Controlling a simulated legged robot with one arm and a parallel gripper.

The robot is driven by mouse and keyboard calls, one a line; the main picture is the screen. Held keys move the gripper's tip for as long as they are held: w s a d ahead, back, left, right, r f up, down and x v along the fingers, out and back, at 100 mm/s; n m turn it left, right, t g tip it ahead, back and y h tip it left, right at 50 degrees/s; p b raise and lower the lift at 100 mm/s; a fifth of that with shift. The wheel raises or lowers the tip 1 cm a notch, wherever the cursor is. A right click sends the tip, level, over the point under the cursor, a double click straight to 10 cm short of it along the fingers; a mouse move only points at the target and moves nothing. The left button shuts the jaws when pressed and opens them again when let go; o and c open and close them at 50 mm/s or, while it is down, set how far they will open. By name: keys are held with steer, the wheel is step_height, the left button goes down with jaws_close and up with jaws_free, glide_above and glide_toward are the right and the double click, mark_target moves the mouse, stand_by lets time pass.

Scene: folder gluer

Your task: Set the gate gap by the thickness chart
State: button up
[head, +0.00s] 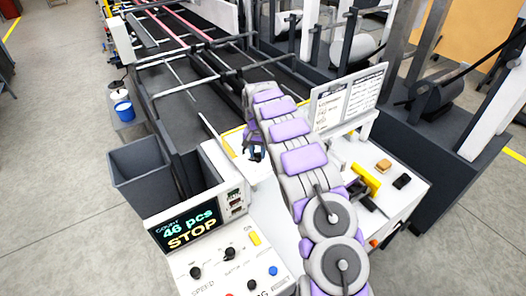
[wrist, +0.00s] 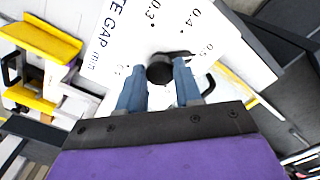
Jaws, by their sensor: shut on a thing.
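In the wrist view, a round black knob (wrist: 160,69) sits on a white dial plate (wrist: 120,40) lettered GATE GAP, with marks 0.3, 0.4 and 0.5 showing. My gripper (wrist: 160,84) has its two blue fingers on either side of the knob and is shut on it. A dark strip by the knob points roughly toward the 0.5 side; the exact setting is unclear. The lower part of the dial is hidden by my gripper. In the head view, my gripper (head: 257,152) is over the white panel. The chart board (head: 348,98) stands to its right, its text too small to read.
A control console (head: 188,227) at front left reads 46 pcs and STOP. A grey bin (head: 140,170) and a blue bucket (head: 123,110) stand left. A yellow-topped fixture (head: 366,178) and small blocks lie on the white table to the right of my arm.

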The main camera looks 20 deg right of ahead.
mark_target(259, 155)
steer(key=shift+s+d, duration=0.1)
steer(key=o, duration=1)
steer(key=shift+o, duration=0.2)
steer(key=shift+r, duration=0.55)
step_height(259, 155, up, 16)
steer(key=shift+s+r, duration=0.15)
steer(key=shift+r, duration=0.05)
steer(key=shift+d, duration=0.1)
